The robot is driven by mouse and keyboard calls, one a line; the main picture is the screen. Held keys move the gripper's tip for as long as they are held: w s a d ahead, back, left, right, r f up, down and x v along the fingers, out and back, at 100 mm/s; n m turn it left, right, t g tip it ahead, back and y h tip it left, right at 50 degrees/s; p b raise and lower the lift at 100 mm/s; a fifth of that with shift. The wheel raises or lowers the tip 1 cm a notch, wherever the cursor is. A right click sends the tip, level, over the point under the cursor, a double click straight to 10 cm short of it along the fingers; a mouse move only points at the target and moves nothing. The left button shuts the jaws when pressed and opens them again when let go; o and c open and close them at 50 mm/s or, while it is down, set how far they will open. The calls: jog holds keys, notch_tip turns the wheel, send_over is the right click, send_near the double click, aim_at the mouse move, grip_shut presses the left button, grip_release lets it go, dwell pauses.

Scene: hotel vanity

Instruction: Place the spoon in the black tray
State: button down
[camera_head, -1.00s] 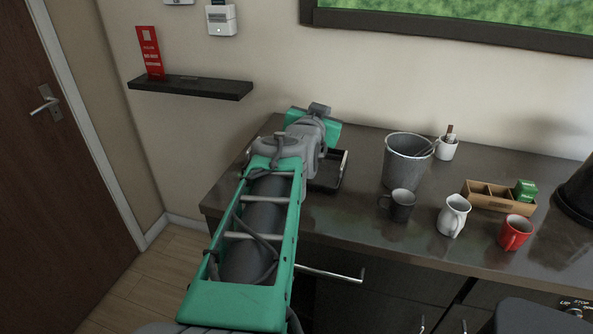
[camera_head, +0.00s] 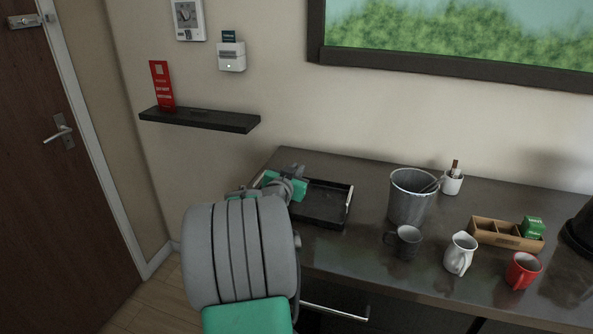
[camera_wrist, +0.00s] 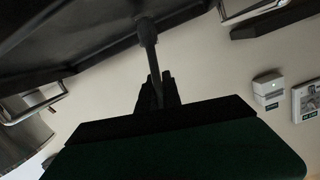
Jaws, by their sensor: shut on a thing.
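The black tray (camera_head: 322,222) lies on the dark counter, with metal handles at its ends. My arm hides its left part in the head view. Its dark surface (camera_wrist: 75,30) fills the upper left of the wrist view. My gripper (camera_wrist: 155,92) is shut on a thin grey handle, the spoon (camera_wrist: 148,38), whose far end reaches up against the dark tray area. I cannot tell whether the spoon touches the tray. In the head view my gripper is at the tray's left end, its fingertips and the spoon hidden.
A grey bucket (camera_head: 408,205) stands right of the tray, with a dark mug (camera_head: 405,243), white pitcher (camera_head: 460,256) and red mug (camera_head: 521,271) in front and to its right. A wooden box (camera_head: 490,235) is farther right. A black shelf (camera_head: 200,120) juts from the wall at left.

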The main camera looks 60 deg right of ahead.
jog(key=shift+f+b, duration=0.2)
jog(key=shift+b, duration=0.1)
jog(key=c, duration=1.5)
grip_release()
jog(key=shift+r, duration=0.1)
jog(key=shift+r+p, duration=0.2)
jog(key=shift+p, duration=0.15)
jog(key=b+v, duration=0.1)
jog(key=v, duration=1.1)
